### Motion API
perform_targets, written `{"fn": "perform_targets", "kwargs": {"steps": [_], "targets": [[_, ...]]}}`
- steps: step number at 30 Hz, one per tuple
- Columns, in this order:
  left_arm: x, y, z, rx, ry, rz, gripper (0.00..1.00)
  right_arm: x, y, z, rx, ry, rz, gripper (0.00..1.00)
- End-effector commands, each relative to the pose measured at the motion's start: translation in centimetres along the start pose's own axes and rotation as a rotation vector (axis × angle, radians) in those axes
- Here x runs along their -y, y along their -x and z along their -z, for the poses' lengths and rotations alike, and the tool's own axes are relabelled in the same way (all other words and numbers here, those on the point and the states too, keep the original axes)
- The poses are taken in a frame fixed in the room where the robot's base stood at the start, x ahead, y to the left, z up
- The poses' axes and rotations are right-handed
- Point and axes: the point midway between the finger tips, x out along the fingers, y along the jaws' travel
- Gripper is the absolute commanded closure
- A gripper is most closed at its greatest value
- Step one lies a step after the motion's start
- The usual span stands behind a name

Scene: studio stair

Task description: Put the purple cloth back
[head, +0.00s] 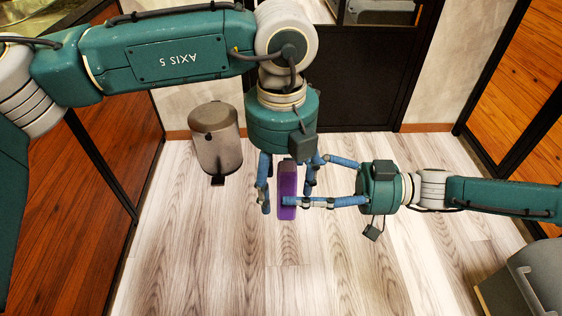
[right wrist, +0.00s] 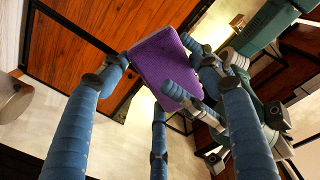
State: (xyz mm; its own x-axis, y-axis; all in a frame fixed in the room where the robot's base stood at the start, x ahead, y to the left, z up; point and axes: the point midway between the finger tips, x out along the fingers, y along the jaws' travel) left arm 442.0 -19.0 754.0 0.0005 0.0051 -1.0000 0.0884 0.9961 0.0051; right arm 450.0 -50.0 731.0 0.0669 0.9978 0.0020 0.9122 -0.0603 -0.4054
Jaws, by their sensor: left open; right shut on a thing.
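The purple cloth (head: 287,188) is a flat, folded purple piece held in the air in front of me in the head view. It also shows in the right wrist view (right wrist: 165,65). My right gripper (head: 291,202) reaches in from the right and is shut on the cloth near its lower part. My left gripper (head: 287,205) points down from above. Its fingers stand open on both sides of the cloth, with a visible gap on the left side. Whether its right-hand fingers touch the cloth is hard to tell.
A metal pedal bin (head: 217,140) stands on the wood floor by the back wall. A dark door (head: 358,85) is behind. Wood-panelled partitions flank both sides. A grey object (head: 535,275) is at the lower right. The floor (head: 270,285) below the grippers is clear.

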Motion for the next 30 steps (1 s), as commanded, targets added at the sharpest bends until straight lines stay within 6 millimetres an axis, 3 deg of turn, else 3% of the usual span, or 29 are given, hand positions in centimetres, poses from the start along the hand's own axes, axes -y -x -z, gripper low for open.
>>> {"fn": "perform_targets", "kwargs": {"steps": [6,16,23,25,26,28,30], "targets": [[0.0,-2.1,0.0,-0.001,0.001,0.000,0.36,0.0,0.0,0.0,0.000,0.000,0.000,0.58],[0.0,-2.4,0.0,-0.001,0.000,0.001,0.36,0.0,0.0,0.0,0.000,0.000,0.000,0.58],[0.0,-2.4,0.0,-0.001,0.000,0.001,0.80,0.0,0.0,0.0,0.000,0.000,0.000,0.58],[0.0,-2.4,0.0,0.000,0.001,0.000,0.85,0.0,0.0,0.0,0.000,0.000,0.000,0.58],[0.0,-2.4,0.0,0.000,0.001,0.000,0.85,0.0,0.0,0.0,0.000,0.000,-0.001,0.33],[-0.1,-2.4,0.0,0.000,0.001,-0.001,0.86,0.0,0.0,0.0,0.000,0.000,-0.001,0.19],[0.0,-2.4,0.0,0.000,0.001,-0.001,0.86,0.0,0.0,0.0,0.000,0.000,-0.001,0.15]]}}
